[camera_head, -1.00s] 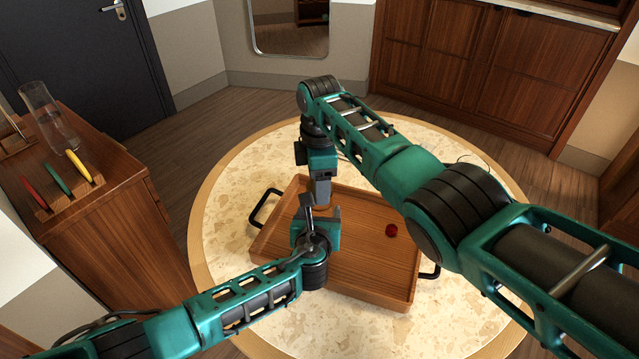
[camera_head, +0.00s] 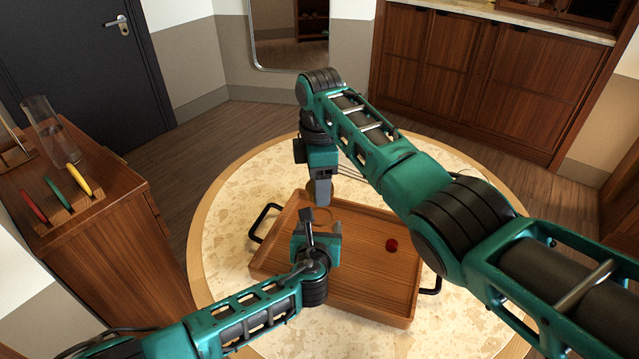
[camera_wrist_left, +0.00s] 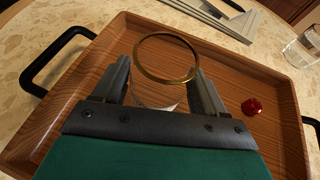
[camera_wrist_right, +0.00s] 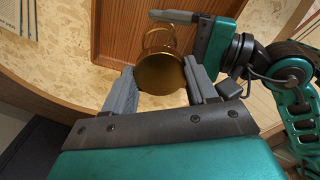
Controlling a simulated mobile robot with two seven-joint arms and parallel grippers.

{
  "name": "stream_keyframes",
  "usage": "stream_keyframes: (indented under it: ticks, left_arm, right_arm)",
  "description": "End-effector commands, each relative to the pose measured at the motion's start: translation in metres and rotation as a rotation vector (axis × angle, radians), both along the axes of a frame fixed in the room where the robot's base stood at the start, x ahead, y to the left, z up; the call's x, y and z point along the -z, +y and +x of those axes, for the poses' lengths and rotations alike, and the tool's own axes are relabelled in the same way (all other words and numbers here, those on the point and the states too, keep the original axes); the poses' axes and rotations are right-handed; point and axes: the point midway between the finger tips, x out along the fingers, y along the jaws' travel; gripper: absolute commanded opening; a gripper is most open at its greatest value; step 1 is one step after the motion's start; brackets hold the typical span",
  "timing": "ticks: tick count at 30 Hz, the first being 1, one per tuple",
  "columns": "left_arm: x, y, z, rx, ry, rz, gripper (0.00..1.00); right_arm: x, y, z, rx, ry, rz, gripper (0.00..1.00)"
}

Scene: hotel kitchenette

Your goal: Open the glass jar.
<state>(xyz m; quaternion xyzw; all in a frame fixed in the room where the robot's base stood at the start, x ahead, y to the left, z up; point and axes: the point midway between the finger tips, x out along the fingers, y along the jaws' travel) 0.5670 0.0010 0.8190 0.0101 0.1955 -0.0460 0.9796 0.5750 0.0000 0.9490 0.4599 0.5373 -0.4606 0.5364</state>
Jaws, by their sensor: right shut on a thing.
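The clear glass jar (camera_wrist_left: 155,104) stands on the wooden tray (camera_head: 350,285). Its gold rim (camera_wrist_left: 142,68) shows as an open ring in the left wrist view, and a thin ring shows in the head view. My left gripper (camera_head: 320,228) has one finger on each side of the jar; I cannot tell whether they press on it. My right gripper (camera_wrist_right: 160,88) is shut on the round gold lid (camera_wrist_right: 160,76) and holds it off the jar, near the tray's far edge. In the head view the lid is mostly hidden by my right gripper (camera_head: 319,192).
A small red object (camera_head: 391,245) lies on the tray, right of the jar. Black handles (camera_head: 262,222) stick out from the tray's sides.

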Motion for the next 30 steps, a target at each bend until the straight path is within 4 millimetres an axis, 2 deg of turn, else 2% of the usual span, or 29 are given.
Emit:
stream_keyframes:
  ticks: [1, 8, 20, 30]
  left_arm:
    - [0.0, 0.0, 0.0, 0.0, 0.001, 0.0, 0.77]
    - [0.0, 0.0, 0.0, 0.0, 0.0, 0.0, 0.97]
    - [-0.003, 0.001, -0.007, 0.0, -0.001, 0.0, 0.97]
    - [-0.021, 0.005, -0.051, 0.001, 0.001, -0.002, 0.97]
  right_arm:
    - [0.0, 0.0, 0.0, 0.0, 0.0, 0.0, 0.21]
    - [0.0, 0.0, 0.0, 0.0, -0.001, 0.0, 0.21]
    - [0.001, 0.0, 0.0, -0.001, -0.001, 0.0, 0.21]
    - [0.001, 0.0, 0.0, 0.0, -0.001, 0.0, 0.21]
